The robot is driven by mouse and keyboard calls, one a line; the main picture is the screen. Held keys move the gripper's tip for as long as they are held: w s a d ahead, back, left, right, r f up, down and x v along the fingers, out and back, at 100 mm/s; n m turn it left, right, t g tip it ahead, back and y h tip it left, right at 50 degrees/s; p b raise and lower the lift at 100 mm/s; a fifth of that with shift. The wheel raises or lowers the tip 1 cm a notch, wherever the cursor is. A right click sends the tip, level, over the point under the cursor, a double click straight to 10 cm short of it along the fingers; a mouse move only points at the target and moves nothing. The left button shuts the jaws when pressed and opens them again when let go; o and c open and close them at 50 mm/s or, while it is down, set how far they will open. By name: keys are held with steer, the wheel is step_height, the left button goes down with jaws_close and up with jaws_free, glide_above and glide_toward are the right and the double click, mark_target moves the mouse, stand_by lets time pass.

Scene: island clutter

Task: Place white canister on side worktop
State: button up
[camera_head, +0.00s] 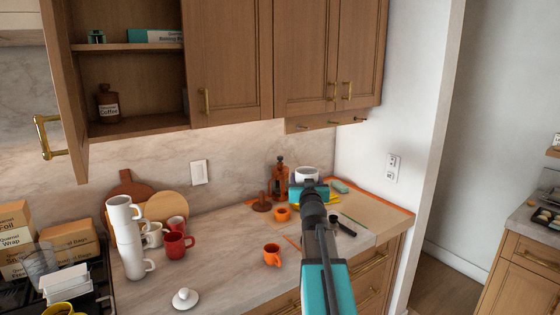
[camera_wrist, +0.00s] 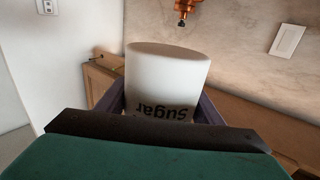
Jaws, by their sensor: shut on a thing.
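The white canister (camera_wrist: 165,75) fills the middle of the wrist view, its "Sugar" label upside down there. My gripper (camera_wrist: 162,112) is shut on it, with a dark finger on each side. In the head view the canister (camera_head: 307,173) shows beyond my teal and black gripper (camera_head: 309,188), over the back right of the counter. My gripper hides its lower part, so I cannot tell whether it touches the surface. The marble worktop (camera_head: 225,265) runs along the wall. Another worktop (camera_head: 540,222) shows at the far right, across a gap.
An orange mug (camera_head: 272,255), white lid (camera_head: 185,298), stacked white mugs (camera_head: 128,240) and red mug (camera_head: 178,245) stand on the counter. A brown bottle (camera_head: 279,178) is left of the canister. An orange-edged board (camera_head: 378,212) lies right. The cabinet door (camera_head: 65,90) hangs open.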

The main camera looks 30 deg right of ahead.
steer(key=s+d+f+m+g+h+p, duration=0.2)
steer(key=s+d+f, duration=0.5)
steer(key=s+d, duration=0.2)
steer(key=s+d+f+m+g+h+p, duration=0.1)
steer(key=s+d+f, duration=0.3)
steer(key=s, duration=0.7)
steer(key=s+d+f+m+g+h+p, duration=0.2)
steer(key=s+f, duration=0.4)
steer(key=s, duration=0.4)
steer(key=s+d+f+m+g+h+p, duration=0.1)
steer(key=s+d+f, duration=0.4)
steer(key=s, duration=0.6)
steer(key=f+m+g+h, duration=0.1)
steer(key=g, duration=0.1)
steer(key=shift+s+d+g+p, duration=0.3)
steer(key=shift+d+g, duration=0.1)
steer(key=shift+s+f, duration=0.1)
steer(key=shift+s, duration=0.05)
